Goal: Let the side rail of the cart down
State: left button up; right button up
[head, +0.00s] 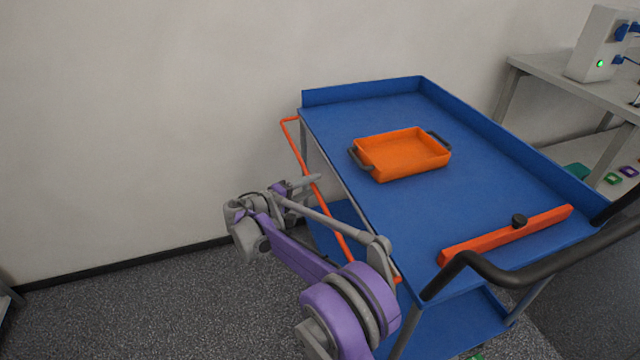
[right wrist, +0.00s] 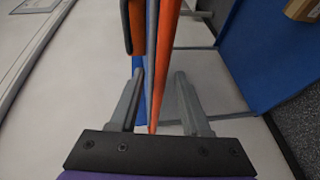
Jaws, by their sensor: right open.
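The blue cart (head: 470,170) stands by the wall in the head view. Its thin orange side rail (head: 318,190) runs along the cart's left long side, just outside the deck edge, from the far corner toward the near handle end. My right gripper (head: 306,187) is at the middle of this rail. In the right wrist view the open fingers (right wrist: 158,105) stand either side of an orange bar, the rail (right wrist: 168,45), with a gap to each side. My arm hides part of the rail's near half. My left gripper is not in view.
An orange tray (head: 402,153) with dark handles sits on the deck. An orange bar with a black knob (head: 519,220) lies across its near end, beside the black push handle (head: 540,272). A grey bench (head: 560,78) with a white device (head: 598,45) stands right.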

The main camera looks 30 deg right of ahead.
jog(key=x, duration=0.3)
jog(key=shift+d+b, duration=0.3)
jog(key=shift+d, duration=0.1)
grip_shut()
dwell(1.1)
